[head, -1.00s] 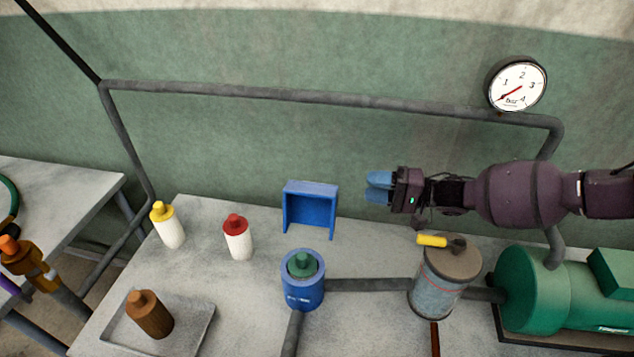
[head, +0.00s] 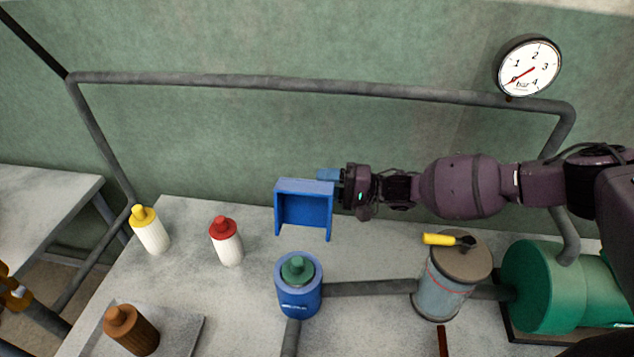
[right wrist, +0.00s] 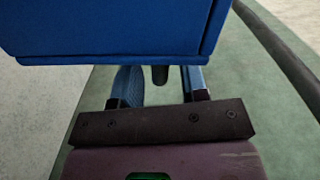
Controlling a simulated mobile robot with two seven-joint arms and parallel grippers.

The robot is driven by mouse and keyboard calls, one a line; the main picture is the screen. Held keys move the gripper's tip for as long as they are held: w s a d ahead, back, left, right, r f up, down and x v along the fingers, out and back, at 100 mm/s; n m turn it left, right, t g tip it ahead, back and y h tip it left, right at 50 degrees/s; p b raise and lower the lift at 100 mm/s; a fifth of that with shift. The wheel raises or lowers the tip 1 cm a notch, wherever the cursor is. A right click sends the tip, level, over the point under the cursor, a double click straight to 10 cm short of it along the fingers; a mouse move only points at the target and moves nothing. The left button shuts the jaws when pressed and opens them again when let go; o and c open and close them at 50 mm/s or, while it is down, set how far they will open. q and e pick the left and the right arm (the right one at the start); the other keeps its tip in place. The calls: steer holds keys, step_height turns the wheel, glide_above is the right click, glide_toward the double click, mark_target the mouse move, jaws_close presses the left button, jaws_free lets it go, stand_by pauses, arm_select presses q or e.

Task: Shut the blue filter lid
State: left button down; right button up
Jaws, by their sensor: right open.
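The blue filter lid (head: 306,188) stands raised, an open-sided box shape behind the blue filter housing (head: 298,298). A dark green cartridge (head: 297,270) shows in the top of the housing. My right gripper (head: 329,175) is open at the lid's upper right corner, its blue fingers reaching behind the top edge. In the right wrist view the lid (right wrist: 115,30) fills the upper part and hides the fingertips of the gripper (right wrist: 165,82). Whether they touch the lid is unclear.
A red-capped bottle (head: 226,242) and a yellow-capped bottle (head: 149,231) stand left of the filter. A brown bottle (head: 131,331) is on a tray (head: 182,338). A grey-blue canister (head: 447,287) with a yellow-handled lever and a green machine (head: 545,285) are at right. Pipes join the housing.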

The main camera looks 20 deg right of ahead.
steer(key=shift+x, duration=1.1)
jaws_close()
